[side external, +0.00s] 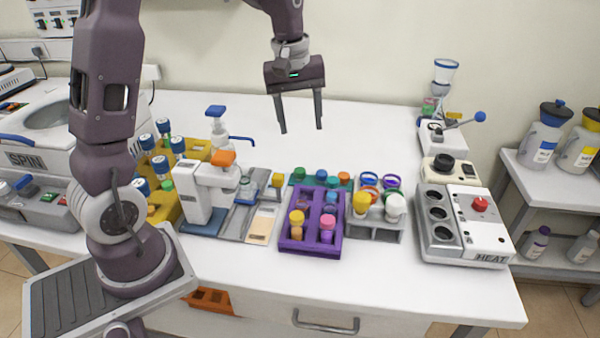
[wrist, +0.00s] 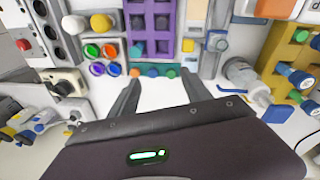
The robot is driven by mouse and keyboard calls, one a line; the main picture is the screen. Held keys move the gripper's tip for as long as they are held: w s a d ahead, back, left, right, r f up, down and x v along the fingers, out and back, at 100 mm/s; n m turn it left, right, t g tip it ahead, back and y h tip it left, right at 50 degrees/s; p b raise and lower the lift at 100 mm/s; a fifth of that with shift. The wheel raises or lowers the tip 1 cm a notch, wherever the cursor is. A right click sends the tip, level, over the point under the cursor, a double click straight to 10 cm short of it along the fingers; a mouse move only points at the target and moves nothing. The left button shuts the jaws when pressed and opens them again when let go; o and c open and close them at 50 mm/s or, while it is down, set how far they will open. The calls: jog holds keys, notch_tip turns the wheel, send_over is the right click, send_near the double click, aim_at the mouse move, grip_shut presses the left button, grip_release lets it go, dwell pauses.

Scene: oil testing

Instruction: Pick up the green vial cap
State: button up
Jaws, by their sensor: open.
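A round green cap (side external: 299,172) sits at the left end of the teal rack (side external: 310,181) behind the purple rack in the side view. Another green cap (side external: 167,185) shows at the yellow rack on the left. I cannot tell which is the vial cap. In the wrist view the teal rack lies just beyond the fingertips, with a small greenish cap (wrist: 171,73) at its right end. My gripper (side external: 301,128) is open and empty, pointing down high above the table, behind and above the teal rack. It also shows in the wrist view (wrist: 160,82).
A purple rack (side external: 284,240) with vials stands in front of the teal rack. A grey rack (side external: 386,237) with yellow and white caps and coloured rings is right of it, then the HEAT machine (side external: 490,230). The table behind the racks is clear.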

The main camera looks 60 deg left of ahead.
aim_at(300, 170)
jog(key=w+a+f+n, duration=0.1)
jog(key=a+f, duration=0.1)
jog(key=f, duration=0.1)
jog(key=w+a+f+n+g, duration=0.1)
jog(key=w+a+f+n, duration=0.1)
jog(key=a+f, duration=0.1)
jog(key=w+a+f+n, duration=0.1)
jog(key=a+f, duration=0.1)
jog(key=f, duration=0.3)
jog(key=shift+w+a+f+g, duration=0.15)
jog(key=shift+w+a+g, duration=0.1)
jog(key=shift+a+g, duration=0.15)
jog(key=shift+n, duration=0.3)
jog(key=f, duration=0.5)
jog(key=w+f, duration=0.1)
jog(key=f, duration=0.2)
grip_shut()
